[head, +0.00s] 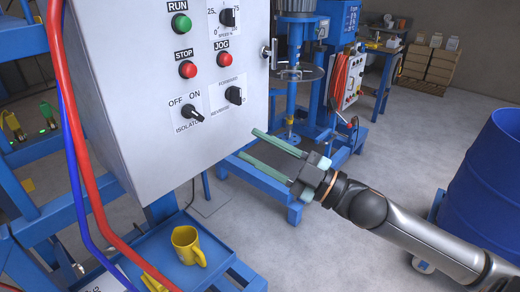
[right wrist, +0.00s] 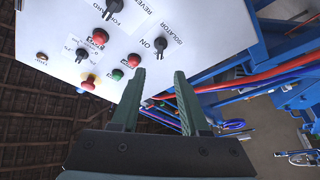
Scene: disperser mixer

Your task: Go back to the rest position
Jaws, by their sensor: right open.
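My right gripper (head: 272,155) is open and empty. The box carries a green RUN button (head: 180,25), red STOP (head: 187,69) and JOG (head: 224,59) buttons, and a black isolator switch (head: 193,112). In the right wrist view the gripper fingers (right wrist: 160,95) stand apart with nothing between them, and the box (right wrist: 60,25) is beyond them. My left gripper is not in view.
Red and blue hoses (head: 78,165) run down the left of the box. A yellow mug (head: 187,245) stands on a blue tray (head: 215,250) below. A blue drum (head: 490,190) stands at the right. A blue mixer frame (head: 295,190) is behind the gripper. Grey floor (head: 405,130) is open between.

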